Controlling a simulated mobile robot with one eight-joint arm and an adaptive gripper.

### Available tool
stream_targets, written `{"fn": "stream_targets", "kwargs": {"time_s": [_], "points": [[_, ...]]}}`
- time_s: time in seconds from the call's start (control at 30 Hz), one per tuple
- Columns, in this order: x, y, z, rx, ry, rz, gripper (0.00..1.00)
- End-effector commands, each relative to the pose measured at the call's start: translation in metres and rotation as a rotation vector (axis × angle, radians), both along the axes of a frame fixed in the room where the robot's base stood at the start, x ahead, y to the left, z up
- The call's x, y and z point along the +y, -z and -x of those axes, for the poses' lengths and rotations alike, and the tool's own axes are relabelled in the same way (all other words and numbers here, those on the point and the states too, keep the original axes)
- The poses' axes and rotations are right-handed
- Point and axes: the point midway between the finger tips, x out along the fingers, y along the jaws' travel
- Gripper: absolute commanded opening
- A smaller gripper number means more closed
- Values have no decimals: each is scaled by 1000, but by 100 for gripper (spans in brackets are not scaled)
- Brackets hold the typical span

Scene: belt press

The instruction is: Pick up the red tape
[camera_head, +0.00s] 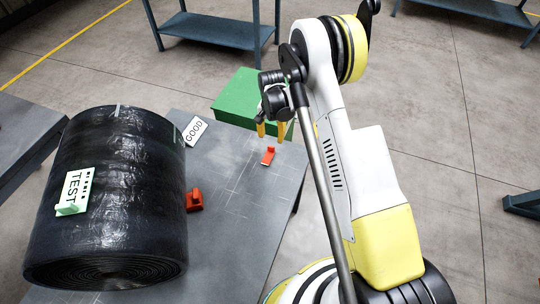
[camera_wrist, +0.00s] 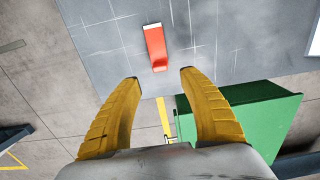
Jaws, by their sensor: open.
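A small red piece with a pale end (camera_head: 268,156), which looks like the red tape, lies on the grey table (camera_head: 232,218) near its right side. It also shows in the wrist view as a red strip (camera_wrist: 156,48) with a white end, top middle. My gripper (camera_head: 271,136) is open and empty, its two yellow fingers pointing down close to the red piece. In the wrist view the fingertips (camera_wrist: 160,76) are spread apart, with the red piece just beyond the gap between them. Nothing hides it there.
A large black roll (camera_head: 125,200) with a TEST label (camera_head: 78,185) fills the table's left part. A red-orange block (camera_head: 194,200) sits at its right side. A GOOD card (camera_head: 195,130) and a green box (camera_head: 238,92) are behind. The table around the red piece is clear.

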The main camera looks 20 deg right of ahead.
Motion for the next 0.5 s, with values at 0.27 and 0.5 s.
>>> {"fn": "stream_targets", "kwargs": {"time_s": [0.27,0.5], "points": [[-1,33,-1,-1,0,1,50],[-3,71,-5,-1,-1,0,50]]}}
